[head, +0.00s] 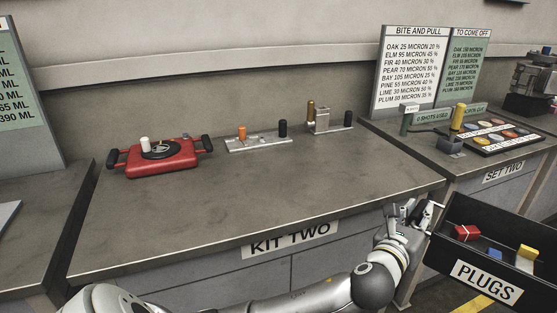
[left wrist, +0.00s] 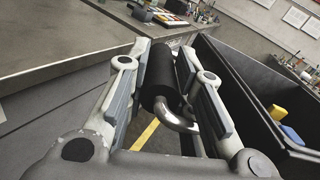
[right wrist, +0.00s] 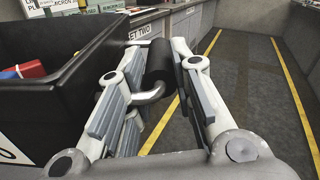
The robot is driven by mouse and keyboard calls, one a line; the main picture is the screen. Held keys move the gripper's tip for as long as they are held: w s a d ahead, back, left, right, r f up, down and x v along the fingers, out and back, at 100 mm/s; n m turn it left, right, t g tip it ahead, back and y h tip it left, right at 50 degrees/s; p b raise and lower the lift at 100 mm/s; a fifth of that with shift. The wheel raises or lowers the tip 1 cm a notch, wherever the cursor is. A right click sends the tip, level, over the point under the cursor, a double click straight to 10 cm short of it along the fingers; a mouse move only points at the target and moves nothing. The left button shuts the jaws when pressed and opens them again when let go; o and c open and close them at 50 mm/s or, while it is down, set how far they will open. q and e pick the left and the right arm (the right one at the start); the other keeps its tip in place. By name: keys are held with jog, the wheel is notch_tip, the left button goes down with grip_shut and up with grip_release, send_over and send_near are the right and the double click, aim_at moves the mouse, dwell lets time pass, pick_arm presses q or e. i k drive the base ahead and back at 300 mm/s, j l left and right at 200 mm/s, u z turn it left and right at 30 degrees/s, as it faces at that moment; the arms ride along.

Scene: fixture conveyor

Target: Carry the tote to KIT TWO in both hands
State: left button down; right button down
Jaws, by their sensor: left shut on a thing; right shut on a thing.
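The tote is a black open box labelled PLUGS (head: 488,284), at the lower right of the head view. It holds a red block (head: 467,232), a blue block (head: 495,253) and a yellow block (head: 526,257). My left gripper (head: 424,214) is shut on the tote's left handle, a black grip on a metal bracket (left wrist: 161,78). My right gripper (right wrist: 160,85) is shut on the other handle (right wrist: 160,62) and is out of the head view.
On the bench, a red case (head: 160,156) with black handles stands at the back left. A grey plate with pegs (head: 258,141) and a metal fixture (head: 329,122) stand at the back. The bench's front and right are clear. The SET TWO bench (head: 500,172) adjoins on the right.

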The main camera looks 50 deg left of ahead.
aim_at(260, 190)
jog(key=i+u, duration=0.1)
jog(key=i, duration=0.7)
jog(key=u, duration=2)
jog(key=l, duration=0.1)
